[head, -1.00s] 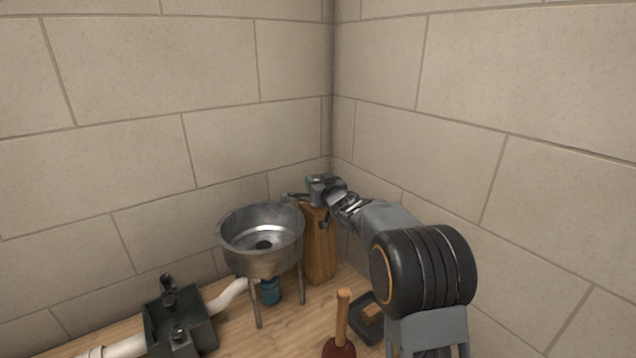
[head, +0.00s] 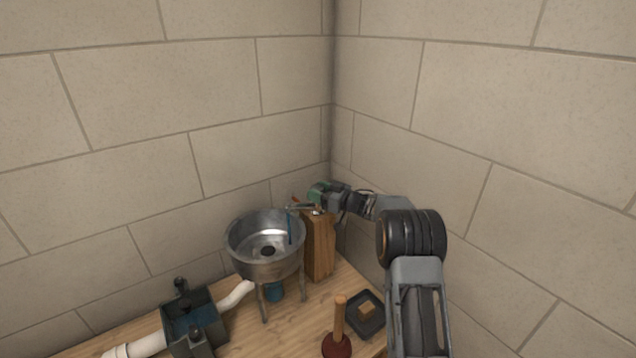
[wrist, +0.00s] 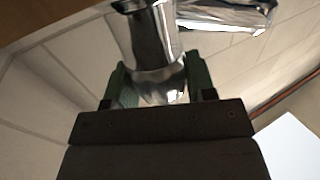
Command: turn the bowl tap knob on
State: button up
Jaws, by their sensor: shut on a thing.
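The metal bowl (head: 265,245) stands on legs on the wooden bench. The chrome tap (head: 303,208) sits on top of a wooden post (head: 318,245) behind it, its spout reaching over the bowl. A blue stream of water (head: 290,228) falls from the spout into the bowl. My gripper (head: 318,194) is at the tap, at the post's top. In the wrist view, its green fingers (wrist: 158,82) are on both sides of the rounded chrome tap knob (wrist: 160,88), shut on it. The fingers hide part of the knob in the head view.
A dark open box (head: 192,322) with blue water inside stands at front left, joined to a white pipe (head: 238,295). A plunger (head: 338,335) and a dark tray (head: 364,313) with a block stand at front right. Two tiled walls meet behind the post.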

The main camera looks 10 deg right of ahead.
jog(key=shift+n+g+y+p, duration=0.35)
jog(key=shift+n+g+y, duration=0.65)
jog(key=shift+g, duration=0.45)
jog(key=shift+n+g+y+p, duration=0.3)
jog(key=shift+n+g+y, duration=0.5)
jog(key=shift+n+g, duration=0.55)
jog(key=shift+g, duration=0.4)
jog(key=o, duration=0.9)
jog(key=shift+r, duration=0.1)
